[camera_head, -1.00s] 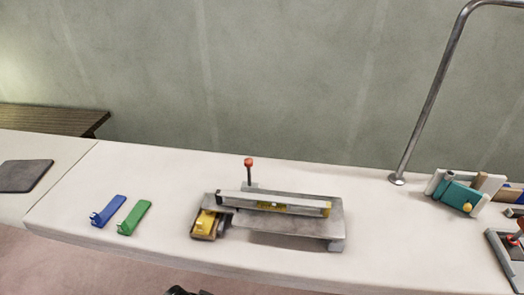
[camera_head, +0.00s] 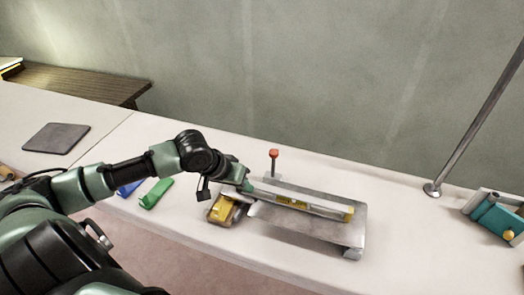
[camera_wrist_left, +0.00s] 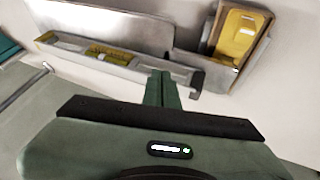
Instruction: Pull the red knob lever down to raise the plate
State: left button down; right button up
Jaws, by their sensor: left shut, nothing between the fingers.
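The red knob (camera_head: 273,153) tops an upright lever behind the grey metal plate (camera_head: 300,236). A long level-like bar (camera_head: 318,207) with yellow vials lies along the plate, and it also shows in the wrist view (camera_wrist_left: 128,62). A yellow block (camera_head: 221,210) sits in a holder at the plate's left end. My left gripper (camera_head: 246,184) is at the bar's left end, left of and below the red knob in the picture. Its fingers (camera_wrist_left: 163,88) are shut and empty. Whether they touch the bar I cannot tell. The knob does not show in the wrist view.
A green clip (camera_head: 156,193) and a blue clip (camera_head: 129,189), partly hidden by my arm, lie on the white bench. A metal pole (camera_head: 470,130) and a teal item (camera_head: 497,219) stand at the right. A dark pad (camera_head: 57,138) lies at the left.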

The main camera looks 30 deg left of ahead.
pick_arm(q)
jog(key=w+a+r+n+t, duration=0.1)
jog(key=w+a+r+n, duration=0.2)
jog(key=a+r, duration=0.5)
jog(key=shift+w+r+n+t+y, duration=0.3)
jog(key=shift+w+r+n, duration=0.1)
jog(key=shift+w+r, duration=0.45)
jog(key=shift+w+f, duration=0.1)
jog(key=shift+f, duration=0.05)
jog(key=p, duration=0.2)
send_near(273, 164)
jog(key=w+a+f, duration=0.1)
jog(key=w+a, duration=0.1)
jog(key=w, duration=0.1)
jog(key=shift+w+d+f, duration=0.15)
jog(key=shift+d+f, duration=0.15)
jog(key=shift+d, duration=0.05)
